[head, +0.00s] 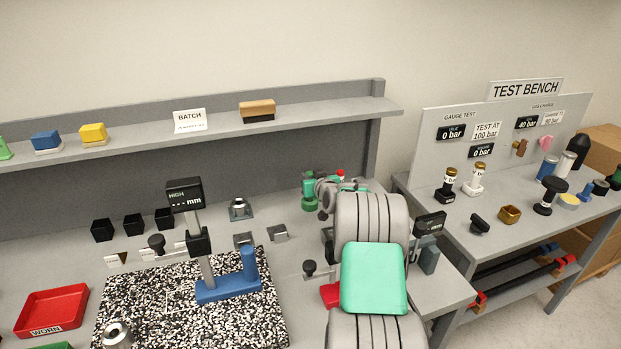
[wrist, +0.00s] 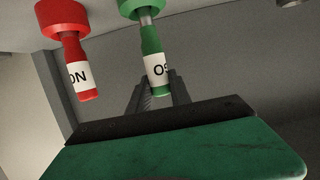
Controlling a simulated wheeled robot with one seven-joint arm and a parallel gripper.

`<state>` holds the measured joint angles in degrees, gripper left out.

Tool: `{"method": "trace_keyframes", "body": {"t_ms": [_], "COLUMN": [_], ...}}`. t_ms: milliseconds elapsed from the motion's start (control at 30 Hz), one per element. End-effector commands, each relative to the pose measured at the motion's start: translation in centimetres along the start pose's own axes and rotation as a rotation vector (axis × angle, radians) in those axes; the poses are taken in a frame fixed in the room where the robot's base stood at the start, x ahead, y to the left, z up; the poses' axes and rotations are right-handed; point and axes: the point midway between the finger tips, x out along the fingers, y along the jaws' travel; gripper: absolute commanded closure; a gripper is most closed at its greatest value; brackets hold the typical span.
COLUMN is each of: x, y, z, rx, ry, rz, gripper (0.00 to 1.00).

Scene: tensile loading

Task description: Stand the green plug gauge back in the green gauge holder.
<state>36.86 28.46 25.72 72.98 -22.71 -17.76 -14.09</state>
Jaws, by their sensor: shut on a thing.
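The wrist view looks upside down. In it, my gripper (wrist: 160,92) is shut on the green plug gauge (wrist: 151,42), with one dark finger on each side of its lower picture end. The gauge has a green handle with a white label. Its bare metal shaft points to the green gauge holder (wrist: 139,7), which is cut by the picture's top edge. Handle and holder stand apart with metal showing between them. I cannot tell how deep the shaft sits. In the head view, green parts show beside my wrist, but my arm hides the grip.
A red gauge (wrist: 80,60) with a white label stands in a red holder (wrist: 63,18) close beside the green one. A blue measuring stand (head: 228,285) is on the speckled plate (head: 130,315) left of my arm. The shelf (head: 330,118) runs above; the test bench (head: 530,215) is right.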

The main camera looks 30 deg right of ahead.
Motion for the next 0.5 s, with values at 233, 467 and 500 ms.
{"method": "trace_keyframes", "body": {"t_ms": [233, 467, 500], "x": [0.07, 0.13, 0.14], "y": [0.01, 0.01, 0.01], "z": [0.13, 0.32, 0.36], "rx": [-0.001, -0.001, -0.001], "ry": [0.002, 0.002, 0.002], "rz": [0.0, 0.0, 0.0], "gripper": [1.0, 1.0, 1.0]}}
